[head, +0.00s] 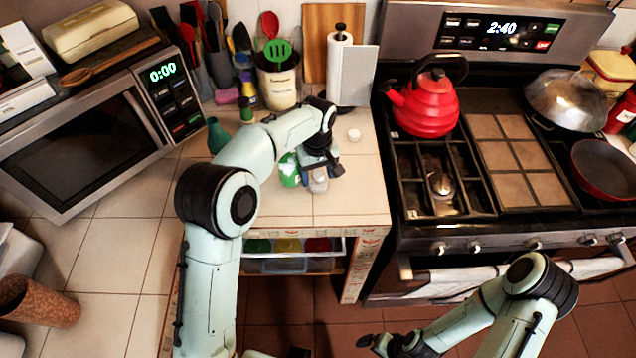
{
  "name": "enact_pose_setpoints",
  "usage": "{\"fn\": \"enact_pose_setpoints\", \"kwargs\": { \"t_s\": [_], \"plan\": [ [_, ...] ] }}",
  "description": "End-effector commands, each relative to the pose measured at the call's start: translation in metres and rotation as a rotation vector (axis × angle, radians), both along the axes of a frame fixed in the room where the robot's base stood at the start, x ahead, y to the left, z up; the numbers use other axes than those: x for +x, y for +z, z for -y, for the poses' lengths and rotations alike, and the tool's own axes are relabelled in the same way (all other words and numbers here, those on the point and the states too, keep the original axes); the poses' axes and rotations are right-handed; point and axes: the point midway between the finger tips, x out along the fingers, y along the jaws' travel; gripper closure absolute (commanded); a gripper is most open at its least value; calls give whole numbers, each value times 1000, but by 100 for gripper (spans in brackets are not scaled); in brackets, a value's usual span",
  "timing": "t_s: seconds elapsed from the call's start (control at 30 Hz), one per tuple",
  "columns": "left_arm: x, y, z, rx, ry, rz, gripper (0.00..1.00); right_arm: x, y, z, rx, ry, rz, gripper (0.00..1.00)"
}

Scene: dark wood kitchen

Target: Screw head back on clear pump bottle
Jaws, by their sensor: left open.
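My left gripper (322,172) is open and points down over the counter corner, close above a small clear bottle (318,185). The gripper hides the bottle's upper part, so I cannot tell whether a pump head is on it or whether the fingers touch it. A green and white bottle (289,171) stands just left of the gripper. A small white round piece (354,135) lies behind and to the right; I cannot tell whether it is the head. My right gripper (385,344) is low at the bottom, over the floor, away from the counter; its finger gap is unclear.
A paper towel holder (341,70), a utensil crock (279,85) and a teal bottle (217,136) stand behind. The microwave (90,135) is left. The stove with a red kettle (427,105) is right. An open drawer (290,252) is below. The front counter tiles are clear.

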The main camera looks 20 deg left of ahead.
Motion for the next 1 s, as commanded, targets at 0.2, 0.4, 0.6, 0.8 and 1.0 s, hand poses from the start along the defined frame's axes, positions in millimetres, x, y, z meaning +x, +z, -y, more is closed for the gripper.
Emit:
{"fn": "enact_pose_setpoints", "kwargs": {
  "t_s": [0.2, 0.4, 0.6, 0.8, 1.0],
  "plan": [
    [0, 1, 0, 0, 0, 0, 39, 0, 0, 0, 0, 0, 0, 1],
    [0, 1, 0, 1, 0, -1, 96, 0, 0, 0, 0, 0, 0, 1],
    [0, 1, 0, 0, 0, 0, 96, 0, 0, 0, 0, 0, 0, 1],
    [1, 11, 0, 0, 0, 2, 96, 2, 2, 0, 0, 0, 2, 1],
    [2, 56, 0, -1, 0, 8, 96, 9, 11, 0, 0, 0, 10, 1]
  ]
}}
